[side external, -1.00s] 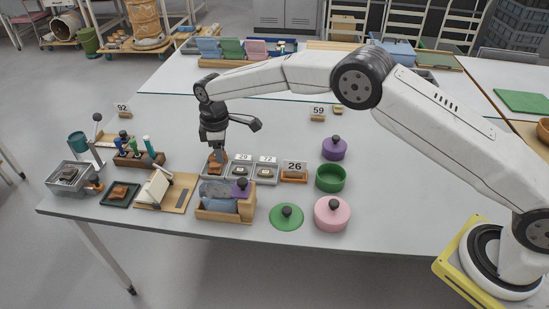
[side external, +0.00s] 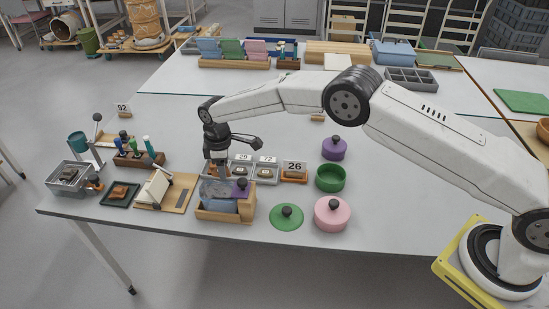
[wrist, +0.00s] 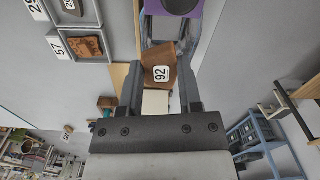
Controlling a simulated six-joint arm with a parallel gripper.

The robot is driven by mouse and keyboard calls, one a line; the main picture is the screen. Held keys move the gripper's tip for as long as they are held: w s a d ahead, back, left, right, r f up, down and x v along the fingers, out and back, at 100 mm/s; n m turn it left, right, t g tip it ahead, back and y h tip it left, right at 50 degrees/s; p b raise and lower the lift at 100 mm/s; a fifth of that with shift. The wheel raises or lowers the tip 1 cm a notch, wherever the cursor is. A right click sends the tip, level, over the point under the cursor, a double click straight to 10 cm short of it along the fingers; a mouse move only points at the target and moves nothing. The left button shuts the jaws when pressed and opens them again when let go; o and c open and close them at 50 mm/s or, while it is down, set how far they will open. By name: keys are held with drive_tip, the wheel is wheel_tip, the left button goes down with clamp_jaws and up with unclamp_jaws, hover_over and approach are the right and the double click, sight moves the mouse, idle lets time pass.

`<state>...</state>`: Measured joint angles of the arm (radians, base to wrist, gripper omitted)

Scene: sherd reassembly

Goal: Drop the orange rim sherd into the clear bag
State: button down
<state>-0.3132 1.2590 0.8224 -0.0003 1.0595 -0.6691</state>
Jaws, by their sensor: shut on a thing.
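The orange-brown sherd (wrist: 160,68), with a white label reading 92, is between my gripper's fingers in the wrist view. My gripper (side external: 217,170) is shut on it, pointing down over the back of a wooden holder. The clear bag (side external: 213,190) looks bluish and see-through and stands in this wooden holder (side external: 222,216). The sherd is mostly hidden by the fingers and the bag in the side view. I cannot tell whether the sherd is above the bag's mouth or just inside it.
A purple block with a dark knob (side external: 241,185) sits at the holder's right. Numbered sherd trays (side external: 266,172) stand close behind. A green lid (side external: 287,217) and pink pot (side external: 332,214) are to the right.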

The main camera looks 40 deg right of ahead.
drive_tip(key=shift+c, duration=1)
unclamp_jaws()
drive_tip(key=shift+r, duration=0.15)
drive_tip(key=shift+r, duration=3.8)
